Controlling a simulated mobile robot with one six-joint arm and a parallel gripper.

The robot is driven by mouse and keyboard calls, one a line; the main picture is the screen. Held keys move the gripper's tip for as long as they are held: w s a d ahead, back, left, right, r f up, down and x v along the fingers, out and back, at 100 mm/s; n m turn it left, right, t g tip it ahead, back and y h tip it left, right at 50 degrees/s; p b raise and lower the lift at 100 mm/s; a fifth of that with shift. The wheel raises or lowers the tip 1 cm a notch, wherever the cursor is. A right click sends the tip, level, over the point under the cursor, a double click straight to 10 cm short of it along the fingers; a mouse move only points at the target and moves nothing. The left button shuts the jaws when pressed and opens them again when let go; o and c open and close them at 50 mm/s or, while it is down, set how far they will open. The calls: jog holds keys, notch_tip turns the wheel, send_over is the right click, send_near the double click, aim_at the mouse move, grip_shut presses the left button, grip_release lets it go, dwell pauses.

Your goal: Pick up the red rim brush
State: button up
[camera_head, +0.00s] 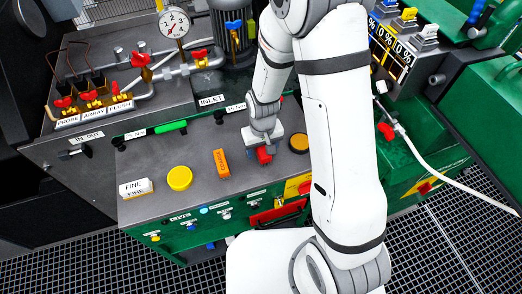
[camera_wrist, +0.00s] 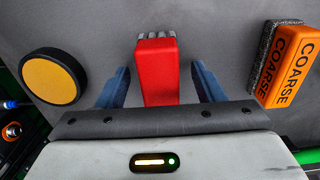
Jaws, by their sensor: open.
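The red rim brush (camera_wrist: 158,72) shows in the wrist view as a red block with grey bristles at its far end, lying on the grey bench top. My gripper (camera_wrist: 160,85) is open, with one blue finger on each side of the brush and a visible gap on both sides. In the head view the red brush (camera_head: 264,155) is partly hidden under my gripper (camera_head: 262,148). I cannot tell from these views how far the fingertips are above the bench.
An orange COARSE block (camera_wrist: 287,65) lies right of the brush in the wrist view, and a black-rimmed yellow disc (camera_wrist: 50,78) lies left. In the head view a yellow round piece (camera_head: 179,178) and a white FINE block (camera_head: 136,188) sit further left on the bench (camera_head: 150,208).

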aim_at(262, 148)
jog(key=shift+f, duration=0.15)
jog(key=shift+c, duration=0.5)
jog(key=c, duration=1)
notch_tip(262, 148, up, 10)
jog(key=shift+r, duration=0.1)
jog(key=o, duration=0.5)
jog(key=shift+c, duration=0.2)
jog(key=c, duration=0.3)
